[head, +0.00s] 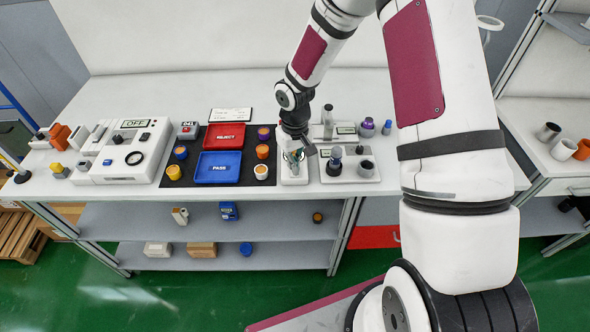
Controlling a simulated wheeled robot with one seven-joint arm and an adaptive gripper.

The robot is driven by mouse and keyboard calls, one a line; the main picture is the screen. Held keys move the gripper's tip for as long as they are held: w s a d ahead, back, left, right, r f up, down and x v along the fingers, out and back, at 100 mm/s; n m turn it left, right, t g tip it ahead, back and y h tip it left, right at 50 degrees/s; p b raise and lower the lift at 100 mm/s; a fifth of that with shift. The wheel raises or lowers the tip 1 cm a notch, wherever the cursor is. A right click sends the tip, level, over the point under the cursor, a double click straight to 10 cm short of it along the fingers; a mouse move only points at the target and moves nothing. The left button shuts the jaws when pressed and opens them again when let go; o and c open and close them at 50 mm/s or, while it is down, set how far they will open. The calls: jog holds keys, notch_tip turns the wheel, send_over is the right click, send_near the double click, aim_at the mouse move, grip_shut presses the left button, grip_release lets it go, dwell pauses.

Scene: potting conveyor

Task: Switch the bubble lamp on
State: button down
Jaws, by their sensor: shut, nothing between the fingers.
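My gripper (297,152) points down at the end of my arm, low over a narrow white unit (294,180) on the bench. Its fingers are small in the picture and shut, with nothing seen between them. The gripper hides the upper part of this unit, and I cannot tell whether they touch. I cannot surely pick out the bubble lamp or its switch; this unit may be it. A white device with a display reading OFF (135,124) stands at the left, well away from my gripper.
Left of my gripper, a dark mat (225,172) holds a red REJECT tray (223,145), a blue PASS tray (190,170) and several small coloured pots. To its right is a grey-white station (365,175) with upright cylinders. The bench's front strip is mostly clear.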

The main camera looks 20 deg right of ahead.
jog(key=shift+r+p, duration=0.7)
jog(key=shift+r, duration=1.9)
jog(key=s+d+r+m+t+h, duration=0.1)
jog(key=s+r, duration=0.3)
jog(key=r, duration=0.7)
jog(key=s+d+r+t+h, duration=0.15)
jog(key=s+r, duration=0.25)
jog(key=r, duration=0.7)
jog(key=s+a+r+t+y, duration=0.1)
jog(key=s+r, duration=0.3)
jog(key=s, duration=0.4)
jog(key=s+a+r+m+t+y+b, duration=0.1)
jog(key=s+r+t, duration=0.1)
jog(key=s+r, duration=0.3)
jog(key=s, duration=0.4)
jog(key=shift+a+r, duration=0.2)
jog(key=shift+a, duration=0.05)
